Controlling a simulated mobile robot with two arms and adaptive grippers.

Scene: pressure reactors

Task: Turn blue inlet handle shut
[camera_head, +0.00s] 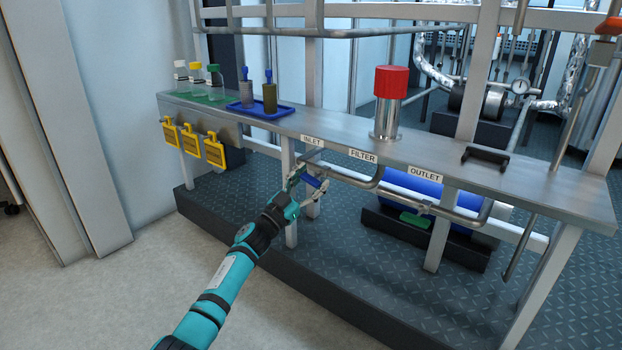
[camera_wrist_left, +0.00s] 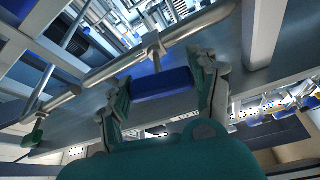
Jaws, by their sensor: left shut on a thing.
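The blue inlet handle (camera_head: 313,182) sits on the pipe under the INLET label (camera_head: 312,140), on the front of the bench. In the left wrist view the blue handle (camera_wrist_left: 162,84) lies crosswise between the two fingers, below its valve stem and pipe. My left gripper (camera_head: 307,186) is shut on the handle, and its fingers (camera_wrist_left: 165,92) flank the handle's two ends. The gripper partly hides the handle in the head view. My right gripper is not in view.
A green outlet handle (camera_head: 415,220) is on the same pipe to the right. A red-capped filter (camera_head: 390,100), a blue tray (camera_head: 261,110) and several bottles stand on the bench (camera_head: 340,132). Yellow tags (camera_head: 191,141) hang at its left front. Open floor lies in front.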

